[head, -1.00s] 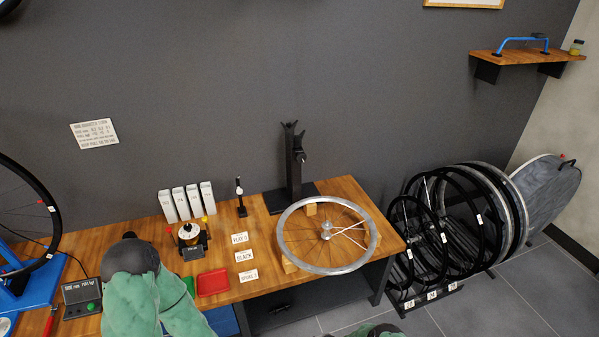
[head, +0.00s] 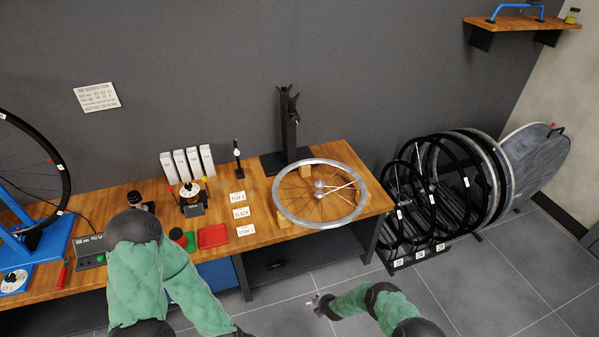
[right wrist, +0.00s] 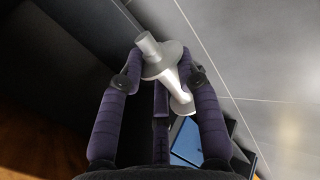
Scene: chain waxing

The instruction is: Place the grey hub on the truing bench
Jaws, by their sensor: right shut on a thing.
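The grey hub (right wrist: 160,66), a pale flanged cylinder, is held between the purple-padded fingers of my right gripper (right wrist: 162,80) in the right wrist view. In the head view the right gripper (head: 320,303) is over the floor, in front of the bench, with a small light part of the hub at its tip. The wooden bench (head: 264,203) runs along the wall. A silver rim with a hub and a few spokes (head: 283,207) lies on wooden blocks at its right end. My left forearm reaches down to the bottom edge; its gripper is out of frame.
A black stand (head: 290,130) rises behind the silver rim. Paper labels (head: 240,212), a red tray (head: 212,237) and white boxes (head: 193,163) occupy the bench's middle. A wheel rack (head: 425,257) stands right of the bench. The grey floor between is clear.

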